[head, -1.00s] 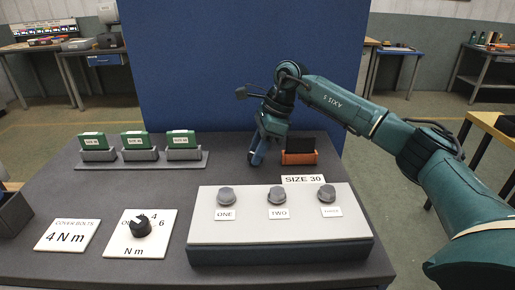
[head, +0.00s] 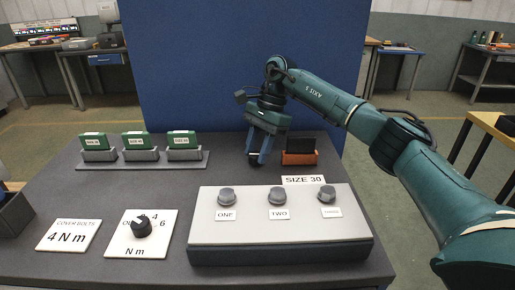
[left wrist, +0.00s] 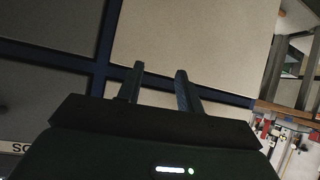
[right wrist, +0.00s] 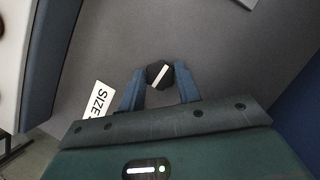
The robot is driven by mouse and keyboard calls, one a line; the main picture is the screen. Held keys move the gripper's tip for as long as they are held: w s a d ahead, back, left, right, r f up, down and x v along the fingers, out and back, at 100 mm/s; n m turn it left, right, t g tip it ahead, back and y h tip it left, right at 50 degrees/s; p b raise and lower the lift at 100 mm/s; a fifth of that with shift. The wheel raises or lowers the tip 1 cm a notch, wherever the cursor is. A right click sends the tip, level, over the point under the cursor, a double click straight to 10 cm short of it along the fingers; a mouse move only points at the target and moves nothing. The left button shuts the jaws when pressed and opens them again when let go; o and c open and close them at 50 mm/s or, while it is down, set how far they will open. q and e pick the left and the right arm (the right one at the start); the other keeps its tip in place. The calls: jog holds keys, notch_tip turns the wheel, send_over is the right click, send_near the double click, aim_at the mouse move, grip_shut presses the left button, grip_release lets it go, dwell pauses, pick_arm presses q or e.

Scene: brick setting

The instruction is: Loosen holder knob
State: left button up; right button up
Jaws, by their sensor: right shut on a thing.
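My right gripper (head: 259,160) points down at the back of the bench, just left of the orange holder (head: 297,158), which has a black block in it. In the right wrist view its blue fingers (right wrist: 160,78) are shut on a black round knob (right wrist: 155,70) with a white line across its top. In the head view the knob is mostly hidden by the fingers. My left gripper (left wrist: 160,78) shows only in the left wrist view, with its fingers apart and nothing between them.
A grey box with three knobs (head: 278,242) stands in front. A "SIZE 30" label (head: 303,180) lies behind it. A torque dial (head: 141,230) and a "4 N m" card (head: 68,235) lie left. Green blocks sit in a grey rack (head: 145,165). A blue panel (head: 240,70) rises behind.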

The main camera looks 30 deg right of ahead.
dwell(0.4)
jog(key=o, duration=1)
jog(key=shift+c, duration=0.2)
jog(key=v, duration=1.3)
jog(key=shift+r, duration=0.1)
